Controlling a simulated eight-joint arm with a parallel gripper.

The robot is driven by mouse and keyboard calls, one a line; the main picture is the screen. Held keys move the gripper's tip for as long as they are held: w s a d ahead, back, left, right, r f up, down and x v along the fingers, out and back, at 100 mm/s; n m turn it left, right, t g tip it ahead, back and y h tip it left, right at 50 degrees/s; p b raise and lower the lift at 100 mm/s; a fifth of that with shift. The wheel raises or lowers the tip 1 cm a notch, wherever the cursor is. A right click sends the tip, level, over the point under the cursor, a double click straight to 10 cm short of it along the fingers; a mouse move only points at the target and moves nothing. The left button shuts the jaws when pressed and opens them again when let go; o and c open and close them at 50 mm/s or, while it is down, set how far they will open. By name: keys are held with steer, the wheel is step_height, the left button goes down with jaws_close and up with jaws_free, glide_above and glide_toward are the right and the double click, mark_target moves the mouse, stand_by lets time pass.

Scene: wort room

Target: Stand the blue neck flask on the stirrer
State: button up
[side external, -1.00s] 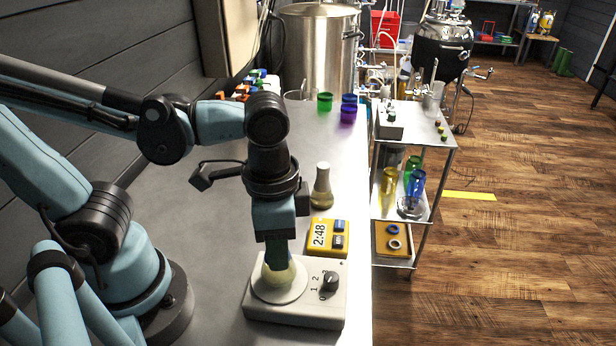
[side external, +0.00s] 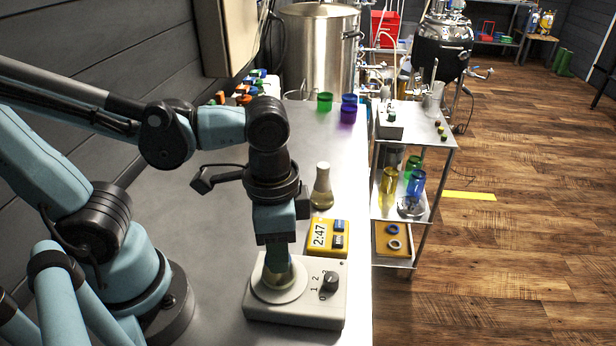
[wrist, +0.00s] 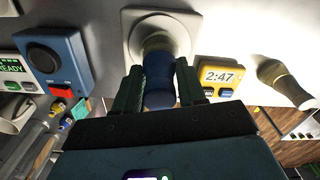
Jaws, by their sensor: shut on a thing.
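The blue neck flask shows a dark blue neck (wrist: 159,78) between the fingers of my gripper (wrist: 158,88) in the wrist view. My gripper is shut on that neck. In the side view my gripper (side external: 278,262) points down over the left part of the stirrer (side external: 310,312), and the fingers hide much of the flask. The flask looks about upright above the plate. I cannot tell whether its base touches the plate.
A yellow timer (side external: 328,237) reading 2:47 stands just behind the stirrer. Another flask (side external: 322,186) with yellowish contents stands behind the timer. A blue device with a red switch (wrist: 52,60) shows at left in the wrist view. The bench's right edge is close to the stirrer.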

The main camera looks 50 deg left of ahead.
steer(key=shift+f, duration=0.25)
steer(key=o, duration=0.9)
steer(key=shift+r, duration=5.5)
steer(key=w+a+f+n+t, duration=0.6)
steer(key=w+a+t, duration=0.1)
steer(key=w+a, duration=0.2)
steer(key=shift+a+f, duration=0.15)
steer(key=shift+a, duration=0.6)
